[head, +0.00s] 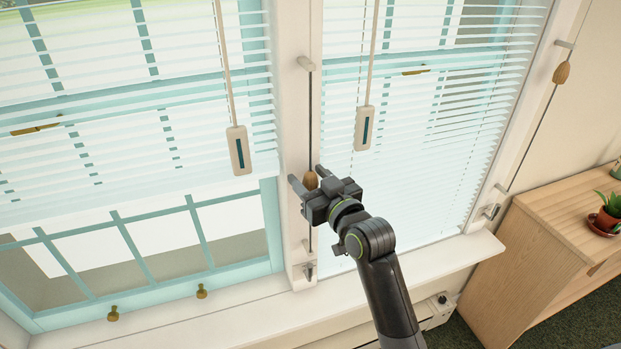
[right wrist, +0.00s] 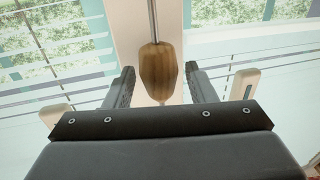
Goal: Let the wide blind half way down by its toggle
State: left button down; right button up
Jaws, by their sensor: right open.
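The left blind (head: 120,150), which runs out of the head view at the left, hangs part way down its window, with the lower panes bare. A brown wooden toggle (head: 310,181) hangs on a thin dark cord at the post between the windows; it also shows in the right wrist view (right wrist: 158,70). My right gripper (head: 307,178) is open at the toggle, one finger to each side. In the right wrist view the fingers (right wrist: 160,80) stand apart from the toggle, with gaps on both sides. My left gripper is not in view.
The right blind (head: 420,165) hangs down near the sill (head: 400,270). A second wooden toggle (head: 562,73) hangs by the right wall. Pale pendants (head: 238,150) and (head: 363,128) hang before the blinds. A cleat (head: 309,271) sits below the toggle. A wooden cabinet (head: 545,250) bears a potted plant (head: 607,215).

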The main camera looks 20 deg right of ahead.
jog(key=v, duration=1.7)
jog(key=shift+s+p, duration=0.15)
jog(key=shift+p, duration=0.15)
jog(key=shift+d, duration=0.1)
